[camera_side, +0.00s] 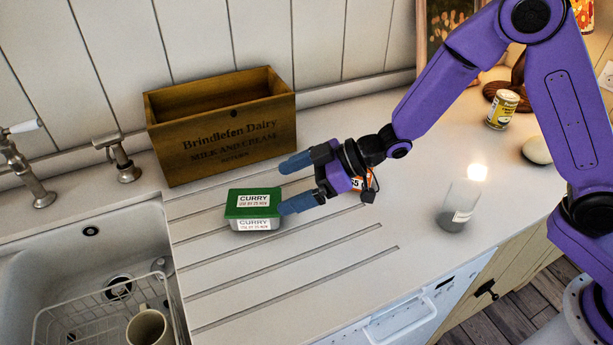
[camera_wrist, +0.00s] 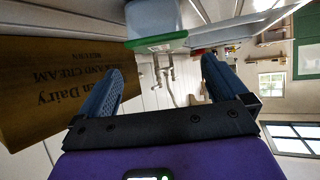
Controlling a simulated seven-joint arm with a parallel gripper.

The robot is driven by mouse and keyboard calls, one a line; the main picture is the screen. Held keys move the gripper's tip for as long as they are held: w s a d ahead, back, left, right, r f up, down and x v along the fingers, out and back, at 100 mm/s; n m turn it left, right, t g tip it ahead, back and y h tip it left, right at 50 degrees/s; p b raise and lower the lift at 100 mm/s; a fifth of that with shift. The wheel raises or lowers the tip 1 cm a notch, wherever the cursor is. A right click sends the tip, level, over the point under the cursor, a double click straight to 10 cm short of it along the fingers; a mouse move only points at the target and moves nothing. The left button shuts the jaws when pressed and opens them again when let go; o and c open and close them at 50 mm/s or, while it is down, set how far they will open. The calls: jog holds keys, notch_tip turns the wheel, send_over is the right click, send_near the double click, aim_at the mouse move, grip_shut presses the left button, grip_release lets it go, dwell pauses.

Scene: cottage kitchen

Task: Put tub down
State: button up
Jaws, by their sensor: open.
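The tub (camera_side: 254,211) has a green lid and a white label reading CURRY. It sits upright on the grooved draining board (camera_side: 330,265), just in front of the wooden crate. My gripper (camera_side: 284,186) is open, with its blue fingers apart and nothing between them. It lies to the right of the tub, and the nearer fingertip is close to the tub's right side; I cannot tell if they touch. In the wrist view the tub (camera_wrist: 156,22) appears inverted, beyond the fingertips of my gripper (camera_wrist: 165,65).
A wooden dairy crate (camera_side: 222,130) stands behind the tub. A sink (camera_side: 60,235) with a wire rack and a mug (camera_side: 149,328) is at left. A lit glass candle (camera_side: 460,208), a can (camera_side: 502,109) and a pale stone (camera_side: 537,150) stand at right. An orange-labelled item is partly hidden behind my gripper.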

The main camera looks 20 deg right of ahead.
jog(key=shift+v, duration=1.6)
jog(key=s+d+r+g+h, duration=0.1)
jog(key=s+d+h, duration=0.2)
jog(key=s+d, duration=0.6)
jog(key=s+d+r+g+h, duration=0.2)
jog(key=s+d+h, duration=0.2)
jog(key=s+d, duration=0.4)
jog(key=s+d+r+m+g+h, duration=0.1)
jog(key=s+d+h, duration=0.3)
jog(key=s+d, duration=0.5)
jog(key=shift+s+d+r, duration=0.3)
jog(key=shift+s+r, duration=0.15)
jog(key=shift+s, duration=0.7)
